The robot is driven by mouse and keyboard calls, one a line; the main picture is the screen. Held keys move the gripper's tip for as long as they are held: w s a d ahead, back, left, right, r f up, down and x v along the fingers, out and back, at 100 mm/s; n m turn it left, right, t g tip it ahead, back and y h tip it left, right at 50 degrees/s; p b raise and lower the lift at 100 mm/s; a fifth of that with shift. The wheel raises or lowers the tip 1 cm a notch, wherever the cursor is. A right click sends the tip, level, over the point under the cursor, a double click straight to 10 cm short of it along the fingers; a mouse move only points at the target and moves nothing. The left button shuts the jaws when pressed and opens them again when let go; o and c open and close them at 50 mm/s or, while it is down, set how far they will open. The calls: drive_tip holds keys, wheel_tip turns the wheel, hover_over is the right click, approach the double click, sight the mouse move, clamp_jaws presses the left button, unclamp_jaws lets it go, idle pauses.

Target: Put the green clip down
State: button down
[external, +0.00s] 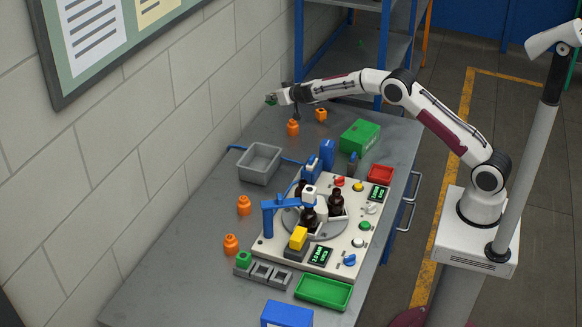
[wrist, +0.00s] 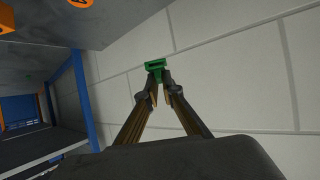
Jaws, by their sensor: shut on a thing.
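The green clip (wrist: 155,65) is held between the fingertips of my gripper (wrist: 160,78) in the wrist view, with the white block wall behind it. In the external view my gripper (external: 277,98) reaches out at the far end of the grey table (external: 190,232), up in the air near the wall. The clip (external: 270,99) shows there as a small green spot at the gripper's tip. It does not touch the table.
Orange weights (external: 293,128) stand on the table below and near my gripper. A grey bin (external: 260,163), a green box (external: 360,136) and a white station with amber bottles (external: 336,205) stand nearer. A blue-framed shelf (external: 299,40) stands behind the table.

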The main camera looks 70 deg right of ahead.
drive_tip(key=shift+w+a+n+t+y, duration=0.2)
drive_tip(key=shift+w+n+t+y, duration=0.1)
drive_tip(key=shift+n+y, duration=0.35)
drive_tip(key=shift+a+n+y, duration=0.35)
drive_tip(key=shift+n+y, duration=0.2)
drive_tip(key=shift+n, duration=0.2)
drive_tip(key=s+a+n+y, duration=0.6)
drive_tip(key=s+n+y, duration=0.1)
drive_tip(key=n+y, duration=0.1)
drive_tip(key=f, duration=0.5)
drive_tip(key=shift+w, duration=0.35)
drive_tip(key=shift+f, duration=3.1)
drive_tip(key=shift+f, duration=1.85)
